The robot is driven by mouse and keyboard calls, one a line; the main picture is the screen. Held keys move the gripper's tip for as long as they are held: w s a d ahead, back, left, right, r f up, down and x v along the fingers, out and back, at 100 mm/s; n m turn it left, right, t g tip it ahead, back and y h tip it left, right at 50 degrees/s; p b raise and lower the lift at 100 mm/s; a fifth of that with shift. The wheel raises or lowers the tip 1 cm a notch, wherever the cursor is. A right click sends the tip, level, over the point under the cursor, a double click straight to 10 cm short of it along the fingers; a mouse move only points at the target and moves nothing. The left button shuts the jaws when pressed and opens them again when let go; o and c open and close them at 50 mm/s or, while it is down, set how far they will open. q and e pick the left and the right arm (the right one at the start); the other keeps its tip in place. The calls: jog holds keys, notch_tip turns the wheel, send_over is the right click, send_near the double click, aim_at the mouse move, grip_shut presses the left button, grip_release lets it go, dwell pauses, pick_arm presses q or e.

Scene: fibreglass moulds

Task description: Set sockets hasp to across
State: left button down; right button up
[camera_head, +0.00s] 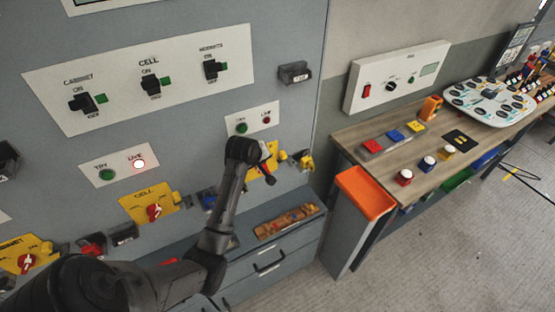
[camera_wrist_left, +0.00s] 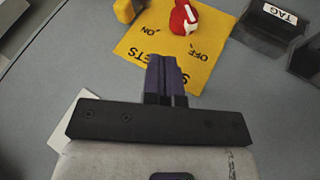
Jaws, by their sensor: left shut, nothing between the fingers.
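The yellow sockets plate (camera_head: 272,158) is on the grey panel, partly hidden by my left arm. In the wrist view the plate (camera_wrist_left: 205,62) is upside down, with ON and OFF marks and a red rotary handle (camera_wrist_left: 183,18). A yellow piece, seemingly the sockets hasp (camera_wrist_left: 127,10), is beside the plate at the top left edge, cut off by the frame; its setting cannot be read. It also seems to show in the head view (camera_head: 283,156). My left gripper (camera_wrist_left: 166,66) is shut and empty in front of the plate, apart from the hasp. My right gripper is out of view.
A TAG box (camera_wrist_left: 270,22) is beside the plate. The cell plate (camera_head: 147,203) with its red handle is further left. A small sockets lamp panel (camera_head: 252,118) is above. A drawer cabinet (camera_head: 268,262) is below. A workbench (camera_head: 390,165) with an orange tray (camera_head: 365,192) is right.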

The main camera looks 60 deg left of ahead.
pick_arm(q)
jog(key=shift+f, duration=0.1)
jog(key=x, duration=1)
jog(key=shift+w+b, duration=0.2)
jog(key=shift+b, duration=0.2)
jog(key=w, duration=0.3)
jog(key=shift+w+d, duration=0.3)
jog(key=shift+d, duration=0.05)
